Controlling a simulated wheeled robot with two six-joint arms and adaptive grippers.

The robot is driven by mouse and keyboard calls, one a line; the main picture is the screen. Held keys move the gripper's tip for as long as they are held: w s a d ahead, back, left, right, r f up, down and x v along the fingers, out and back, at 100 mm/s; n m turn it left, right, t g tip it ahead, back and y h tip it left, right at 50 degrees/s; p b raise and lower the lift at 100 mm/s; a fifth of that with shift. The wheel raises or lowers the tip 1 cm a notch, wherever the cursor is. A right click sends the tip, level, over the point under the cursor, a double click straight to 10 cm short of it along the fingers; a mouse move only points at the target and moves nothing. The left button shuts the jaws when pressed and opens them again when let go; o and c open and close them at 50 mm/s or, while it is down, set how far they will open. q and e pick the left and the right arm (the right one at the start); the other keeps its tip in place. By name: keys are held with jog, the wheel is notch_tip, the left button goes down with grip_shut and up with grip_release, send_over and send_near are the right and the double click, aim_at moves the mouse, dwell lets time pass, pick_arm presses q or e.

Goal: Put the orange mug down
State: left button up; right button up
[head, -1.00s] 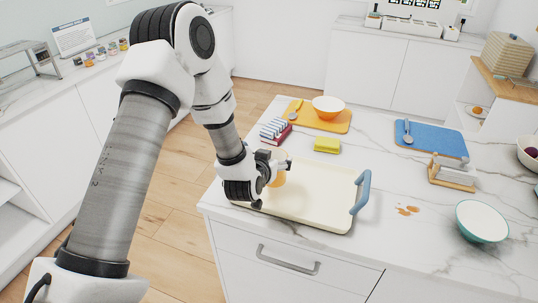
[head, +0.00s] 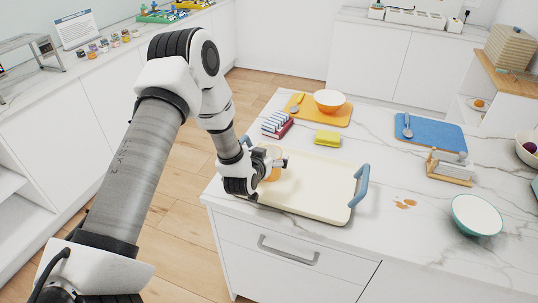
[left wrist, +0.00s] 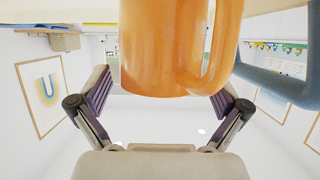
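The orange mug (head: 273,167) is upright at the left end of the cream tray (head: 315,172) and appears to rest on it. The tray has blue handles and lies on the marble counter. My left gripper (head: 266,164) is at the mug, partly covering it. In the left wrist view the mug (left wrist: 170,45) fills the upper middle, its handle to the right. The gripper's two fingers (left wrist: 163,98) are spread either side, apparently clear of the mug. My right gripper is out of view.

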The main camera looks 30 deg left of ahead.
pick_arm(q)
jog(key=shift+r, duration=0.2)
jog(key=shift+s+d, duration=0.1)
jog(key=shift+s, duration=0.15)
jog(key=b+v, duration=0.2)
jog(key=v, duration=0.9)
jog(key=s+d+f+m+g+h, duration=0.1)
jog(key=s+d+f+g, duration=0.3)
jog(key=f, duration=0.4)
jog(key=s+d+f+m+g+h, duration=0.1)
jog(key=s+d+f+g+h, duration=0.2)
jog(key=s+f, duration=0.45)
jog(key=s+d+f+g, duration=0.2)
jog(key=s+f+g, duration=0.1)
jog(key=s, duration=0.4)
jog(key=s+d+f+g, duration=0.3)
jog(key=s+f, duration=0.3)
jog(key=s, duration=0.2)
jog(key=shift+f+y, duration=0.35)
jog(key=shift+y, duration=0.05)
